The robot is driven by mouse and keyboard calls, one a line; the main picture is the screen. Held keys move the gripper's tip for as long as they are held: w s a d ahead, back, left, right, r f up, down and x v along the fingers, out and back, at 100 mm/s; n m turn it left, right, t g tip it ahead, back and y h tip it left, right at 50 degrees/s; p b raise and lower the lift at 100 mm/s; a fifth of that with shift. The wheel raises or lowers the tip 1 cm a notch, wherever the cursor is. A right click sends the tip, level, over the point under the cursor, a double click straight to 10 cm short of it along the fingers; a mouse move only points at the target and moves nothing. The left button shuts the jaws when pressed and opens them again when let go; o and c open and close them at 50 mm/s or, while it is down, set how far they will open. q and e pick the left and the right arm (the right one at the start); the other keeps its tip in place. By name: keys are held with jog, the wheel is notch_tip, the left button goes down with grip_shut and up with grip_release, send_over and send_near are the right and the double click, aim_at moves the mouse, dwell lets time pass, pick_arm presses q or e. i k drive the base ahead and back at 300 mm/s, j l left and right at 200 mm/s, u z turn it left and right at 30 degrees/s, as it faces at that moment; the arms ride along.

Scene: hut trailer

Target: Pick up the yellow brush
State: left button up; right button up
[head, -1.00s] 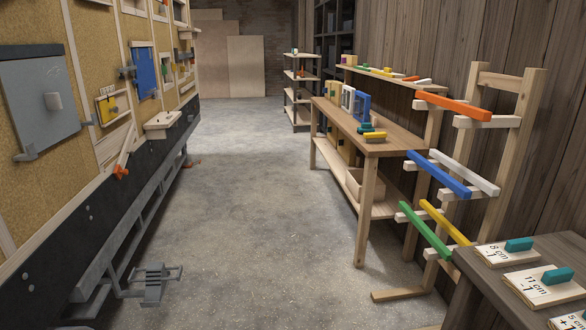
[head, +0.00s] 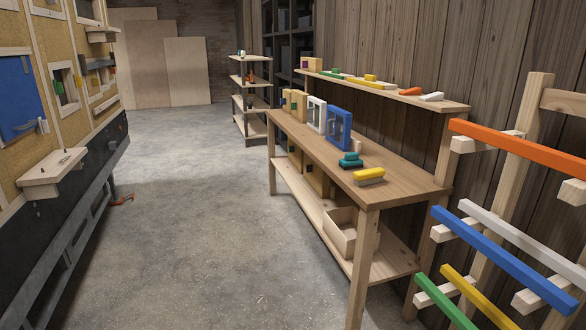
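A brush with a yellow top (head: 369,174) and a pale lower part lies on the wooden workbench (head: 413,181), near its front end. A teal brush-like object (head: 350,160) sits just behind it on the same top. The two look close but apart. Neither of my grippers shows in the head view, so nothing in view touches the yellow brush.
Blue (head: 339,128) and white (head: 317,114) frames stand farther back on the bench. An open wooden box (head: 351,231) is on its lower shelf. A rack with coloured bars (head: 515,147) stands at right. A panelled wall (head: 58,165) is at left. The floor (head: 185,215) between is clear.

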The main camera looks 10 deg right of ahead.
aim_at(371, 176)
jog(key=i+z, duration=0.2)
jog(key=i, duration=0.3)
jog(key=i+j+z, duration=0.2)
jog(key=i, duration=0.3)
jog(key=i+j+z, duration=0.2)
jog(key=i, duration=0.3)
jog(key=i+j+z, duration=0.2)
jog(key=i+j, duration=0.15)
jog(key=i, duration=0.15)
